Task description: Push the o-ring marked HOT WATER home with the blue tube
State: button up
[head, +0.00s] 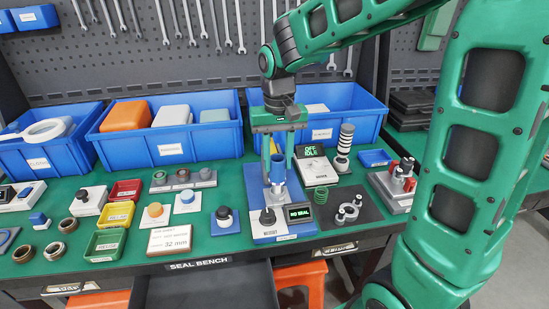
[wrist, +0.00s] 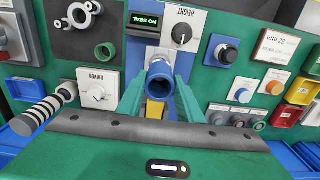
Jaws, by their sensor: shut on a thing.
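My gripper (head: 278,178) is shut on the blue tube (head: 278,168), which stands upright between its two fingers. In the wrist view the tube (wrist: 160,76) shows its open round end between the green fingers. The tube is over the blue test stand (head: 262,232), which has a black knob (head: 267,216) and a display (head: 299,212) reading NO SEAL. I cannot tell whether the tube's lower end touches anything in the stand. Several o-rings sit on a grey rack (head: 203,180) to the left.
A white unit (head: 318,178) with an OFF IDLE display and a striped grey cylinder (head: 344,140) stand behind right. A dark plate with grey rings (head: 347,213) lies right of the stand. A 32 mm card (head: 169,240) is front left. Blue bins (head: 218,141) line the back.

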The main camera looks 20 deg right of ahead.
aim_at(278, 170)
jog(key=shift+f, duration=1.9)
dwell(0.4)
jog(key=shift+r, duration=4.5)
